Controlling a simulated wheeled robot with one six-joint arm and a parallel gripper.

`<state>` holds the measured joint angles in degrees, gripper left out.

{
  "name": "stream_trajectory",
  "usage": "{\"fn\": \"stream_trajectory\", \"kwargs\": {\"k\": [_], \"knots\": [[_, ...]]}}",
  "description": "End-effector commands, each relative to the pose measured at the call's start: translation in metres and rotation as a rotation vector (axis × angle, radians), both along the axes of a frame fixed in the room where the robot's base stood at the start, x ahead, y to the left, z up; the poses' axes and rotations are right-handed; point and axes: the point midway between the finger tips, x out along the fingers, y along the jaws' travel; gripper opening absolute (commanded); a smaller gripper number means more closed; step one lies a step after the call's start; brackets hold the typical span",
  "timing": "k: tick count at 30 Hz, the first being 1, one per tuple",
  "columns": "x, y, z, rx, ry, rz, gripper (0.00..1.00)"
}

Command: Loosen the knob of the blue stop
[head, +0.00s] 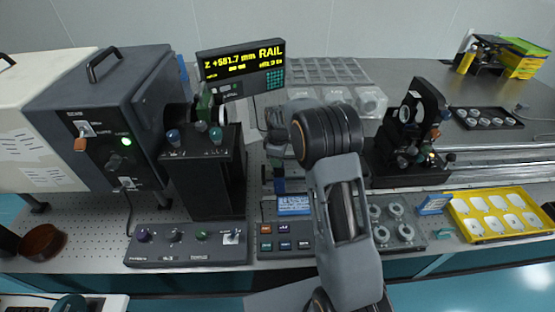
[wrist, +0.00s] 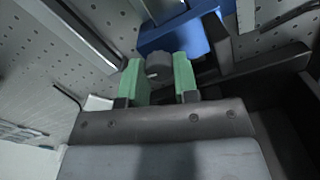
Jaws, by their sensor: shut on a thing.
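The blue stop (wrist: 188,38) lies at the top of the wrist view, beside a dark rail. Its small dark grey knob (wrist: 158,66) sticks out toward me. My gripper (wrist: 159,75) has its two green fingers on either side of the knob and is shut on it. In the head view a small blue part of the stop (head: 279,184) shows left of my forearm. My arm hides most of the area around it, and the fingertips cannot be made out there.
A black upright box with knobs (head: 205,175) stands left of my arm. A display reading RAIL (head: 241,62) is behind. Control panels (head: 188,248) line the front edge. A black mount (head: 412,130) and yellow tray (head: 462,225) are at right.

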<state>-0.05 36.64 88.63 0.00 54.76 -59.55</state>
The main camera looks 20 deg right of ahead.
Motion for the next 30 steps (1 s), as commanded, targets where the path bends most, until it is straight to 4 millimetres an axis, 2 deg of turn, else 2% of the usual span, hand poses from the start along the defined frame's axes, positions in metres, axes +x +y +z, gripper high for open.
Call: {"fn": "stream_trajectory", "kwargs": {"k": [30], "knots": [[0.0012,-0.0017,0.0003,0.0,-0.001,-0.954,0.04]]}}
